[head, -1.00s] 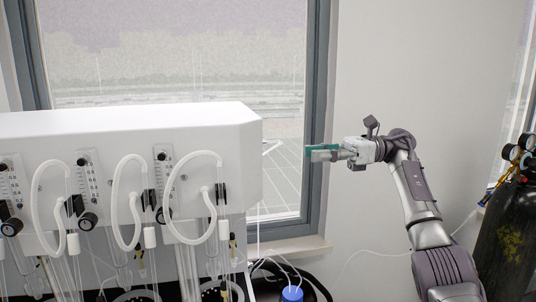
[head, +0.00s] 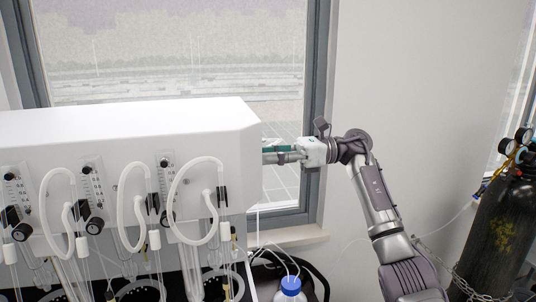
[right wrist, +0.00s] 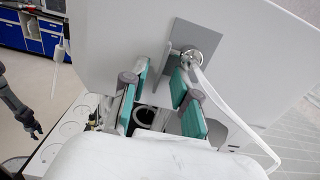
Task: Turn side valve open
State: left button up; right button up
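The side valve (right wrist: 190,62) shows in the right wrist view as a round metal fitting on a grey plate on the white distiller's side. What looks like my left gripper (right wrist: 34,126) shows small and dark at the left of the right wrist view.
The white distiller (head: 130,125) has several looped tubes and black knobs on its front. A blue-capped bottle (head: 291,288) stands below its right end. A chained black gas cylinder (head: 500,235) stands at the right. The wall area behind my arm is clear.

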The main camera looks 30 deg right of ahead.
grip_shut()
jog(key=shift+d+r+h, duration=0.1)
jog(key=shift+r+h, duration=0.05)
jog(key=shift+h, duration=0.15)
jog(key=shift+s+d+r+g+h+p, duration=0.1)
jog(key=shift+r+g+h+p, duration=0.65)
jog(key=shift+h+p, duration=1.35)
jog(key=shift+w+r+g+h+p, duration=0.1)
jog(key=shift+r+g+h+p, duration=0.65)
jog(key=shift+h, duration=2.7)
jog(key=shift+s+d+r+g+h+p, duration=0.1)
jog(key=shift+r+g+h+p, duration=0.6)
jog(key=shift+h+p, duration=1.45)
jog(key=shift+f+h+b, duration=0.1)
jog(key=shift+h+b, duration=0.5)
jog(key=shift+h, duration=0.2)
